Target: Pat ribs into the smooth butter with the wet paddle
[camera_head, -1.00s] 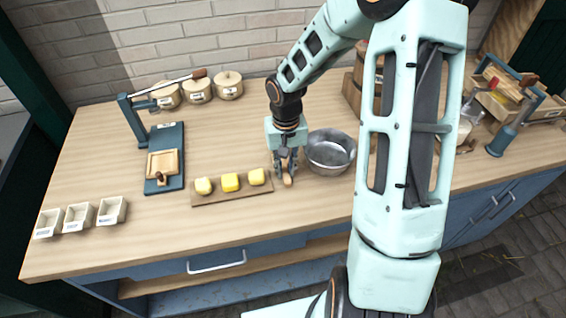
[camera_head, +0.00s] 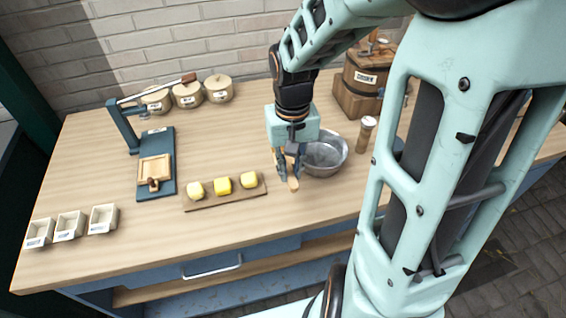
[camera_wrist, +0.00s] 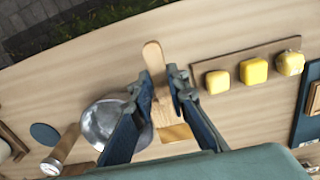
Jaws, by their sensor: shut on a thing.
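My gripper (camera_head: 287,168) is shut on a wooden paddle (camera_head: 293,183) and holds it beside the metal bowl, to the right of the butter board. The wrist view shows the paddle (camera_wrist: 153,58) between the two fingers (camera_wrist: 161,80), its rounded end sticking out past them. Three yellow butter pieces (camera_head: 222,182) sit in a row on a wooden board (camera_head: 225,199). The wrist view shows the same butter (camera_wrist: 254,71) on its board (camera_wrist: 240,90). Two pieces look smooth there; the one at the right end looks uneven on top. The metal bowl (camera_head: 325,156) is partly hidden by my gripper.
A blue press stand with a wooden tray (camera_head: 155,168) stands left of the board. Several small labelled boxes (camera_head: 70,225) line the left front. Lidded tubs (camera_head: 187,94) and a wooden churn (camera_head: 362,85) stand at the back. The counter in front of the board is clear.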

